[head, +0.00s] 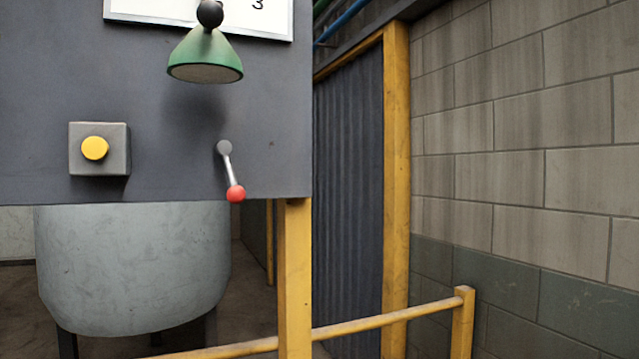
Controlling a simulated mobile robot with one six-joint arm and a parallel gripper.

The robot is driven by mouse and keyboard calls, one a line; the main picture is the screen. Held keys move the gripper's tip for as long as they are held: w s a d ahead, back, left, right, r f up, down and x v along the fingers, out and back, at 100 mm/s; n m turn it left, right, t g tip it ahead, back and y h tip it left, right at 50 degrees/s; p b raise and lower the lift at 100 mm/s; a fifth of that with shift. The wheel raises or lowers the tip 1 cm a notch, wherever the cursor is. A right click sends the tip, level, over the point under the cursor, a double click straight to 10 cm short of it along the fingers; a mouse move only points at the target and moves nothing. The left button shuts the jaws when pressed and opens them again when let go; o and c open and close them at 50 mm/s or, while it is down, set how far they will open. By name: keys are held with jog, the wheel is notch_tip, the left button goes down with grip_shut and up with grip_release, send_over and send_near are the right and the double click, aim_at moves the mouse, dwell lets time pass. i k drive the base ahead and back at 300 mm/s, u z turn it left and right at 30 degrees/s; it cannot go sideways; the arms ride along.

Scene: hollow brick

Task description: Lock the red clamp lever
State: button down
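The clamp lever (230,172) is on the dark grey panel (150,170), near its lower right corner. It has a grey round pivot at the top, a thin metal rod and a red ball knob (236,193) at its lower end. The rod hangs down, tilted slightly to the right. Nothing touches the lever. My gripper is not in view.
A green cone-shaped lamp (205,58) juts out above the lever. A grey box with a yellow button (94,148) sits to the left. Below are a grey tank (135,265), a yellow post (295,280) and a yellow rail (385,319). A block wall (540,130) stands right.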

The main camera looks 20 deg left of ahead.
aim_at(236, 194)
jog(key=u, duration=2.1)
jog(key=k, duration=0.7)
jog(key=z, duration=1.05)
jog(key=i, duration=1)
jog(key=u, duration=0.05)
